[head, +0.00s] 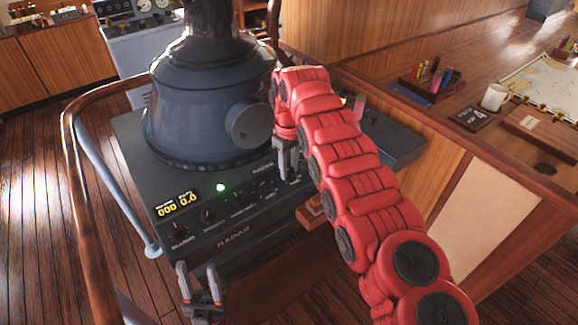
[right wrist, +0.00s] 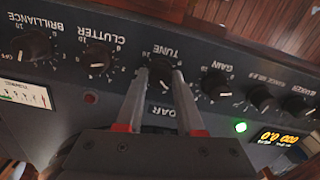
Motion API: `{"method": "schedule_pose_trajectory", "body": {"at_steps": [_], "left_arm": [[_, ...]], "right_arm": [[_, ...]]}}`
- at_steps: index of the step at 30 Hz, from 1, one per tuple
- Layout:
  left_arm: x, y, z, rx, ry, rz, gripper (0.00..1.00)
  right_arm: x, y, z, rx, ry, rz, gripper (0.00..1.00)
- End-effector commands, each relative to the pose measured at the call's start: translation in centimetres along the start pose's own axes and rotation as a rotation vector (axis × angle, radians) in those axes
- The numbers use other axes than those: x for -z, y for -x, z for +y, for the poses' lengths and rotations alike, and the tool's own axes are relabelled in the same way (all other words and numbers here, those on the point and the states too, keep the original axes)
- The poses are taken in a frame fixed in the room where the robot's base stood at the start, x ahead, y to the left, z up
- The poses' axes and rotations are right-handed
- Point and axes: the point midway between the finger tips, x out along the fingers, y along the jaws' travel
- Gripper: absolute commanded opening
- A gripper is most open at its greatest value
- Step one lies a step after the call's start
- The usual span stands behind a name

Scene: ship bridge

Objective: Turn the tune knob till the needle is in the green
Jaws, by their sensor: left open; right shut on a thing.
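The tune knob (right wrist: 162,78) is a small black knob on the radar's dark panel, below its "TUNE" label in the right wrist view, where the lettering is upside down. My right gripper (right wrist: 167,82) is shut on it; in the head view the gripper (head: 288,172) points down at the panel. The tuning meter (right wrist: 24,95) has a white face with a coloured band and sits at the left edge of the right wrist view; its needle is too small to read surely. My left gripper (head: 201,284) is open and empty before the panel's front edge.
The clutter knob (right wrist: 98,58) and gain knob (right wrist: 216,84) flank the tune knob closely. A green lamp (head: 221,187) is lit near the yellow display (head: 176,204). The radar's round hood (head: 205,115) rises behind the panel. A wooden rail (head: 72,150) runs around the left.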

Motion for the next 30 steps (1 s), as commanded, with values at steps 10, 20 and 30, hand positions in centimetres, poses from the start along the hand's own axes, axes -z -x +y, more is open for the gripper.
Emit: {"method": "schedule_pose_trajectory", "body": {"at_steps": [10,20,30], "left_arm": [[0.0,0.0,0.0,0.0,0.0,0.0,0.5],[0.0,0.0,0.0,0.0,0.0,0.0,0.5],[0.1,-0.9,0.0,0.0,0.0,0.0,0.5]], "right_arm": [[0.1,0.1,0.1,-0.002,-0.001,0.003,0.47],[0.0,0.0,0.0,-0.001,-0.001,0.001,0.67],[0.2,3.1,-0.1,-0.003,0.001,0.006,0.67]]}}
